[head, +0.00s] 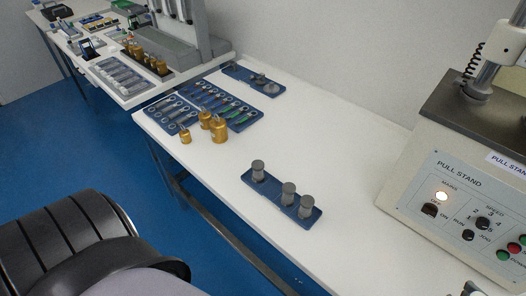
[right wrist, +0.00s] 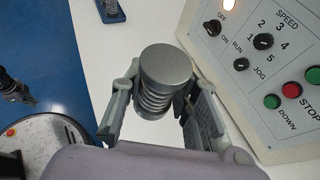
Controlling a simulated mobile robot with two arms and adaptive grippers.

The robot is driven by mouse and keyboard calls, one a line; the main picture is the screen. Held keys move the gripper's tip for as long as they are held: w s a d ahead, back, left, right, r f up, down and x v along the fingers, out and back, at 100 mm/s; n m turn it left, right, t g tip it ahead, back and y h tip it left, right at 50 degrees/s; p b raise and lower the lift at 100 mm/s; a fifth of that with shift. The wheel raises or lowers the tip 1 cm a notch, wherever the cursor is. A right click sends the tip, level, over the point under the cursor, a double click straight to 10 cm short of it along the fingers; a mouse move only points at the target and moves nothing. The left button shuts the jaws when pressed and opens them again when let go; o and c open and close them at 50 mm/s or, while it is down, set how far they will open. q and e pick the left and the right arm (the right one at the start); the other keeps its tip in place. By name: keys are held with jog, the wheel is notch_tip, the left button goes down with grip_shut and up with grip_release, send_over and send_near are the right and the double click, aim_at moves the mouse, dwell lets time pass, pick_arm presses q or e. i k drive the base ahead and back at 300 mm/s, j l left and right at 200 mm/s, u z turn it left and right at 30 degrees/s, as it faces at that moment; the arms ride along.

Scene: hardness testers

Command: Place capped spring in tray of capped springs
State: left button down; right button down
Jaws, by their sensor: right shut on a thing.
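My right gripper (right wrist: 158,112) is shut on a capped spring (right wrist: 166,66), a grey coil with a round flat cap. The fingers grip it from both sides, cap towards the camera. The blue tray of capped springs (head: 271,188) lies on the white table in the head view, with several places and three upright grey capped springs (head: 258,170) (head: 288,193) (head: 306,206). One end of a blue tray with a spring shows at the top of the right wrist view (right wrist: 111,17). My left gripper cannot be made out; only a dark arm link shows in the head view.
The pull stand (head: 450,205) with buttons and knobs stands at the right of the table, close beside my right gripper. Table between is clear.

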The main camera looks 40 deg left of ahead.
aim_at(272, 190)
jog(key=j+z, duration=0.1)
jog(key=j, duration=0.55)
jog(key=j+z, duration=0.15)
jog(key=j, duration=0.45)
jog(key=j+z, duration=0.1)
jog(key=j, duration=0.55)
jog(key=k+j+z, duration=0.1)
jog(key=j, duration=0.5)
jog(key=k+j+z, duration=0.1)
jog(key=j, duration=0.55)
jog(key=k+j+z, duration=0.15)
jog(key=j, duration=0.45)
jog(key=k+j+z, duration=0.1)
jog(key=j, duration=0.5)
jog(key=k+j+z, duration=0.1)
jog(key=j, duration=0.5)
jog(key=k, duration=0.05)
